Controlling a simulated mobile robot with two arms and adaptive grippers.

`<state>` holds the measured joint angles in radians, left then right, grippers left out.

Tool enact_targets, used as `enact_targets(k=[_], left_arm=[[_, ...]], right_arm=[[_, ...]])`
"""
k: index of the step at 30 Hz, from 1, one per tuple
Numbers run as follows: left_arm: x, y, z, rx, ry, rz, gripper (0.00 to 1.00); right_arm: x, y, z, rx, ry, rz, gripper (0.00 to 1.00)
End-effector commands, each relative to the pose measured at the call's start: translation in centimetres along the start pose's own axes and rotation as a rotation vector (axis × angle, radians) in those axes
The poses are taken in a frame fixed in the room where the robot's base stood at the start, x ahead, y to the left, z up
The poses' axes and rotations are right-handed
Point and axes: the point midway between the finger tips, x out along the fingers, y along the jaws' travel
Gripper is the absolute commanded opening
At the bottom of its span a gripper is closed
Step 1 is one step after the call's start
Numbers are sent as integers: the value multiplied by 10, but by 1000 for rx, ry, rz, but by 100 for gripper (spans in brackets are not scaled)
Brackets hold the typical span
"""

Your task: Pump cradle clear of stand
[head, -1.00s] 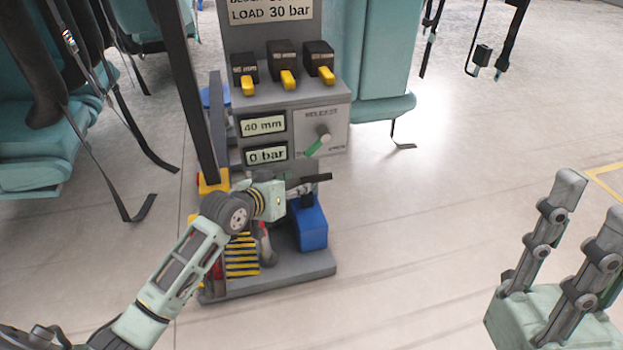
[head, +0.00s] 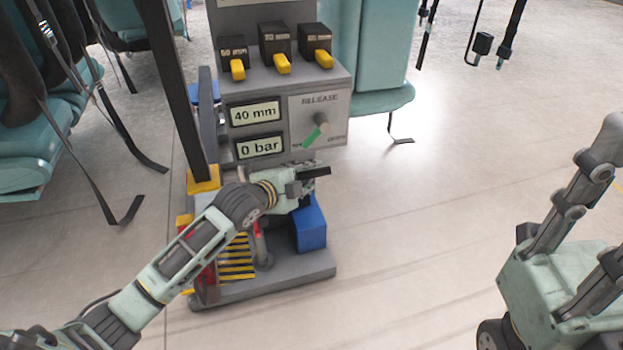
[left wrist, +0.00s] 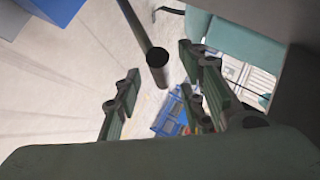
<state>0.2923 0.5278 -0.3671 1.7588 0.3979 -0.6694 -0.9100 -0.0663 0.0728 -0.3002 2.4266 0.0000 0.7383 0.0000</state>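The grey test stand (head: 270,95) is left of centre in the head view, with displays reading 40 mm and 0 bar. Its release knob (head: 318,128) has a green pointer turned down-left. A yellow-black striped part (head: 236,262) sits low on the stand; I cannot tell whether it is the cradle. My left gripper (head: 305,180) is in front of the stand, below the knob. In the left wrist view its fingers (left wrist: 158,95) are apart, with a dark round-ended rod (left wrist: 157,62) showing between them, grip not closed.
A blue block (head: 310,228) stands on the stand's grey base (head: 290,283). A dark upright bar (head: 172,85) rises at the stand's left. Teal seats (head: 35,140) with hanging straps are at the left. The floor (head: 430,230) right of the stand is clear.

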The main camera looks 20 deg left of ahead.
Motion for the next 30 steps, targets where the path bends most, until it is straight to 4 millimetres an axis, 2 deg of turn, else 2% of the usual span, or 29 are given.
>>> enact_targets(k=[1, 6, 17, 30], left_arm=[[11, 3, 0, -1, 2, -2, 37], [28, 1, 0, -1, 0, -2, 37], [33, 0, 0, -1, 0, 0, 37], [33, -2, 0, -1, 0, -2, 0]], right_arm=[[-2, -1, -1, -2, 18, -6, 29], [5, -2, -3, -6, 46, -18, 29], [9, -2, -4, -7, 55, -22, 29], [9, -3, -4, -7, 55, -23, 29]])
